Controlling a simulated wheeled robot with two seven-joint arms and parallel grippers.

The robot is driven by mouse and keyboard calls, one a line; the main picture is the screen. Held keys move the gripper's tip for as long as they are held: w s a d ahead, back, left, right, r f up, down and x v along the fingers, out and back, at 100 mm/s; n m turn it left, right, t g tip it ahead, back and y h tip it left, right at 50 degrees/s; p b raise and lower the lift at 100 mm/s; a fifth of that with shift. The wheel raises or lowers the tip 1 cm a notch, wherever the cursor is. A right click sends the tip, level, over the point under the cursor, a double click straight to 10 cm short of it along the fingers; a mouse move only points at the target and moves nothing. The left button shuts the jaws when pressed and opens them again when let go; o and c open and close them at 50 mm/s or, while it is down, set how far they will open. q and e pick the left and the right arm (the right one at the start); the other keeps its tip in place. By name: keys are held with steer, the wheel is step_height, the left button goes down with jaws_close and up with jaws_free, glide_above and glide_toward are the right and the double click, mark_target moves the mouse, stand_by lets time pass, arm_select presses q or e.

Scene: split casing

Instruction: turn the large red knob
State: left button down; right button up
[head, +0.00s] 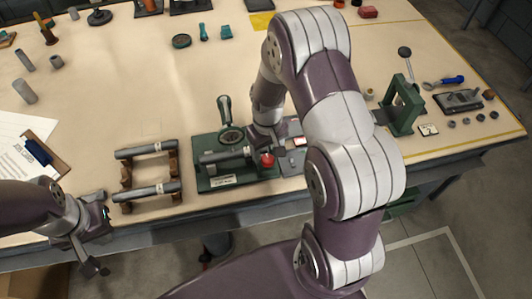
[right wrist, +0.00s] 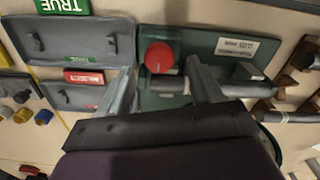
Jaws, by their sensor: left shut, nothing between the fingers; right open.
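The large red knob (head: 267,160) sits at the right front of a green base plate (head: 206,184) on the bench. My left gripper (head: 95,268) is shut and empty at the bench's front left, away from the knob.
Grey bars on wooden stands (head: 148,190) stand left of the plate. Grey trays (right wrist: 112,43) with green and red labels lie beside the knob. A green lever press (head: 404,115) stands further right. A clipboard (head: 38,150) lies left. The bench middle is mostly clear.

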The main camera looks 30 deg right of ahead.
mark_target(268, 161)
step_height(268, 161, down, 2)
steer(key=shift+f, duration=0.15)
steer(key=shift+s+d+f, duration=0.1)
steer(key=shift+d+f, duration=0.05)
steer(key=shift+f, duration=0.15)
steer(key=shift+c, duration=0.6)
steer(key=c, duration=0.9)
steer(key=shift+c, duration=0.2)
